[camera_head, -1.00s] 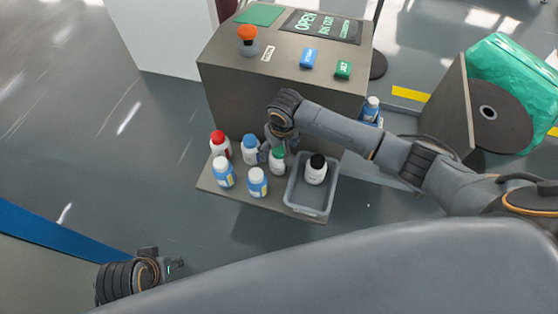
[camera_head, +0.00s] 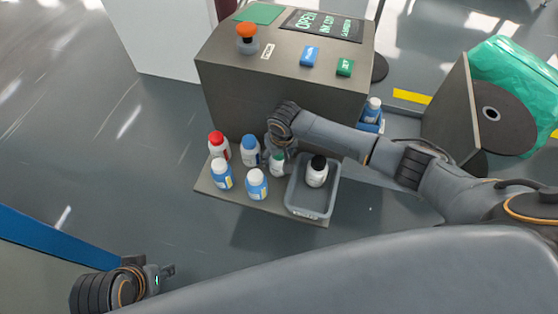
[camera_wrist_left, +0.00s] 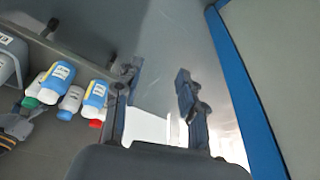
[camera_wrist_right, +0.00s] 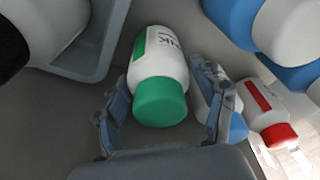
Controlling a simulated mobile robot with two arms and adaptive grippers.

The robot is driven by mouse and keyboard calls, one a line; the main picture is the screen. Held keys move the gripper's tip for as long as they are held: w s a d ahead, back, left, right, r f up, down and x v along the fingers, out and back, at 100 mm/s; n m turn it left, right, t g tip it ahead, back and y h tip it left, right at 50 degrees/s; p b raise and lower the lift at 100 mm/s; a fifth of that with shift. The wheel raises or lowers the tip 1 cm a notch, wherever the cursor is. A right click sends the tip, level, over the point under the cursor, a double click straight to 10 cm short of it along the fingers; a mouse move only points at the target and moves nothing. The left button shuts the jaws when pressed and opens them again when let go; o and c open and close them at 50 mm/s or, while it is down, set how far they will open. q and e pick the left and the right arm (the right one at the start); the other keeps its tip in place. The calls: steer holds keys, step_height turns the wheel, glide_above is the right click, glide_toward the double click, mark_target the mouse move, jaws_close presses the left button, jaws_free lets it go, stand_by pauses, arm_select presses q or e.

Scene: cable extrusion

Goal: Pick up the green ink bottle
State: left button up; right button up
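The green ink bottle, white with a green cap and green label, stands on the low shelf; in the head view its cap (camera_head: 278,158) is partly covered by my right gripper (camera_head: 280,148). In the right wrist view the bottle (camera_wrist_right: 160,75) lies between the spread fingers of my right gripper (camera_wrist_right: 167,118). The fingers are open on either side of it, and I see no clear grip on it. My left gripper (camera_head: 168,271) is far from the bottle at the lower left. Its fingers are apart and empty in the left wrist view (camera_wrist_left: 157,80).
Blue-labelled bottles (camera_head: 250,150) and a red-capped bottle (camera_head: 218,145) stand left of the green one. A grey bin (camera_head: 311,208) holding a black-capped bottle (camera_head: 317,172) is close on the right. The machine body (camera_head: 235,95) rises behind.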

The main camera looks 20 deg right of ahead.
steer(key=c, duration=0.8)
steer(key=shift+c, duration=0.2)
steer(key=shift+r, duration=0.15)
